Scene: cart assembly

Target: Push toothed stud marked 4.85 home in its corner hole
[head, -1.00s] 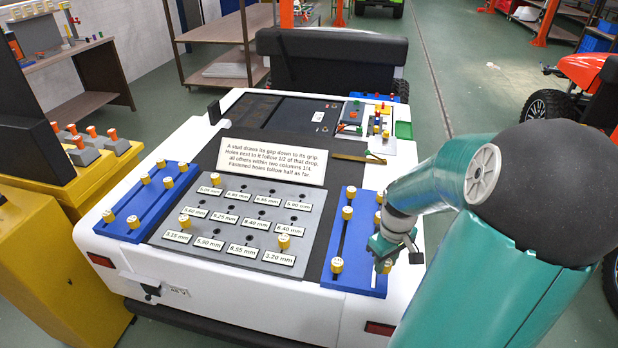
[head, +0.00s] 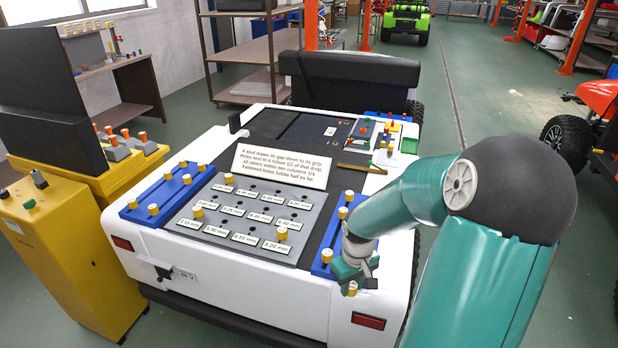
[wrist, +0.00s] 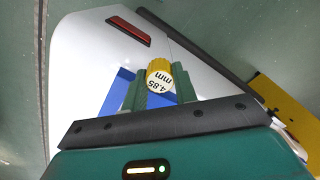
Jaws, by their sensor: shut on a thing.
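My gripper (head: 352,270) is shut on a yellow toothed stud (head: 352,289) near the front end of the right blue rack (head: 321,268). In the wrist view, the stud (wrist: 160,78) sits between the green fingers and its cap reads 4.85 mm. Its lower end is hidden, so I cannot tell whether it is clear of the rack. The grey plate (head: 304,215) with labelled holes lies to the left. Yellow studs stand at its far-left corner (head: 228,178), at its left side (head: 198,211) and at its near-right corner (head: 282,232).
A left blue rack (head: 165,190) holds several yellow studs, and more stand in the right rack. A tilted instruction card (head: 283,166) stands behind the plate. A yellow cabinet (head: 75,260) is to the left of the white cart. The space above the plate is clear.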

